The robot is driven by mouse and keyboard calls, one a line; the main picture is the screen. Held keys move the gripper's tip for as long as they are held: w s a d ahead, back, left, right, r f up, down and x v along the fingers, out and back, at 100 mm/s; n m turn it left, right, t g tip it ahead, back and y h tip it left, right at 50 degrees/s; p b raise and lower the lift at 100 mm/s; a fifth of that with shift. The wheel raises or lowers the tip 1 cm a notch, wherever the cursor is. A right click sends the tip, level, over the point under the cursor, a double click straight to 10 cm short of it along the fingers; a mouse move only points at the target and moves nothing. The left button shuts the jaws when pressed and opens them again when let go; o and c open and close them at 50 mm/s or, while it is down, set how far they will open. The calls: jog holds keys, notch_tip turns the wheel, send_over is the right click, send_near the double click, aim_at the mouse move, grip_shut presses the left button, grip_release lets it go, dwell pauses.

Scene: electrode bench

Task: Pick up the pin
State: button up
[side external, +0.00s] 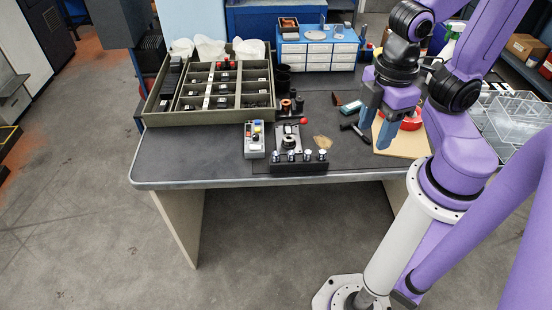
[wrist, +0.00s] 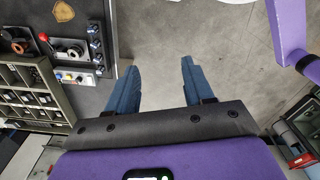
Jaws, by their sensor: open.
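My gripper (side external: 375,136) is open and empty, its two blue fingers pointing down above the right part of the bench. In the wrist view my gripper (wrist: 160,63) shows its fingers wide apart, with bare floor beyond them. I cannot single out the pin for certain. A black block with several silver-topped pieces (side external: 299,166) stands at the bench's front edge, left of my gripper; it also shows in the wrist view (wrist: 96,48). Behind it is a small metal fixture (side external: 289,138) with a red-knobbed lever.
A grey button box (side external: 253,140) stands left of the fixture. A divided tray (side external: 160,119) fills the bench's back left. A blue-and-white drawer unit (side external: 318,57) stands behind. A tan board (side external: 406,146) with red tape and clear bins (side external: 514,119) are at right. The front-left bench surface is clear.

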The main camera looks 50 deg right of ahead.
dwell(0.4)
jog(key=n, duration=0.4)
send_over(275, 153)
jog(key=f, duration=1.8)
jog(key=shift+s+a+f, duration=0.15)
jog(key=shift+a+f, duration=0.15)
jog(key=shift+f, duration=0.05)
jog(key=shift+d+f, duration=0.15)
jog(key=shift+f, duration=1.15)
jog(key=shift+d+f, duration=0.15)
jog(key=shift+f, duration=1.15)
jog(key=shift+c, duration=0.3)
grip_shut()
